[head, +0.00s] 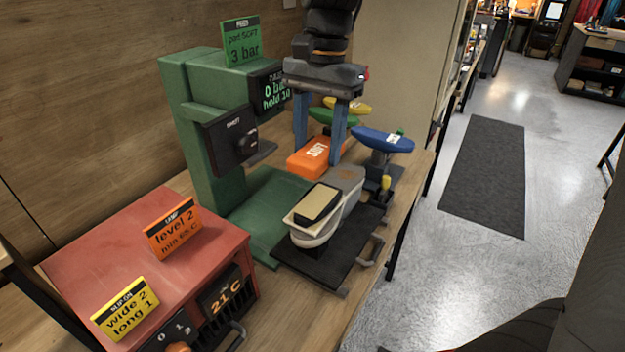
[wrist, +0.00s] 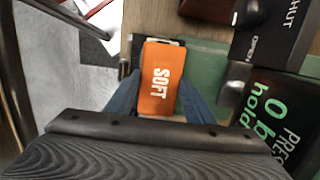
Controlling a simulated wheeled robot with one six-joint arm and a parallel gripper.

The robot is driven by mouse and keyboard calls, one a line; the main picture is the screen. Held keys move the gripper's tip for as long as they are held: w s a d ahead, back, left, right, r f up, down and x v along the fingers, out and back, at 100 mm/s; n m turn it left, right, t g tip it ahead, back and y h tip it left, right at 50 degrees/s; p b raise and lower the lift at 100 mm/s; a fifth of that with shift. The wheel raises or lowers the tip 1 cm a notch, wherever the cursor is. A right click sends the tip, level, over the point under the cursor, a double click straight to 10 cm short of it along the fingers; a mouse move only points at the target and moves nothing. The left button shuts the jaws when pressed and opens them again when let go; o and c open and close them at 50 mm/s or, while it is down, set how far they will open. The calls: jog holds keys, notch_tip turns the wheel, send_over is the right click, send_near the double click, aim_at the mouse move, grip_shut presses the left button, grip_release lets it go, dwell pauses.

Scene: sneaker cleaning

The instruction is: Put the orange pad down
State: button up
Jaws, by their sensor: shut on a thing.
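The orange pad (head: 308,158), marked SOFT, is a flat block between the two blue fingers of my gripper (head: 318,152), beside the green press (head: 200,130). My gripper is shut on it. In the wrist view the orange pad (wrist: 160,75) lies lengthwise between the fingers (wrist: 158,102), its label readable. A dark edge shows beside its far end. I cannot tell whether the pad's underside touches anything.
A grey shoe-like form (head: 325,222) with a pad on top stands on a black tray (head: 322,270). Blue (head: 383,140), green (head: 335,117) and yellow (head: 347,105) pieces stand behind. A red heater box (head: 150,255) is front left. The press's green base (head: 265,205) has bare room.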

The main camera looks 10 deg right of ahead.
jog(key=p, duration=0.2)
send_over(316, 201)
notch_tip(316, 201, down, 6)
jog(key=shift+w+d+r, duration=0.1)
jog(key=shift+w, duration=0.05)
jog(key=shift+f, duration=2.05)
jog(key=shift+f, duration=0.15)
jog(key=o, duration=1.1)
jog(key=shift+o, duration=0.2)
jog(key=r+b, duration=0.1)
jog(key=r, duration=0.3)
jog(key=r+b, duration=0.1)
jog(key=r, duration=0.3)
jog(key=w+d+r, duration=0.1)
jog(key=r, duration=0.3)
jog(key=shift+r+b, duration=0.15)
jog(key=shift+b, duration=0.25)
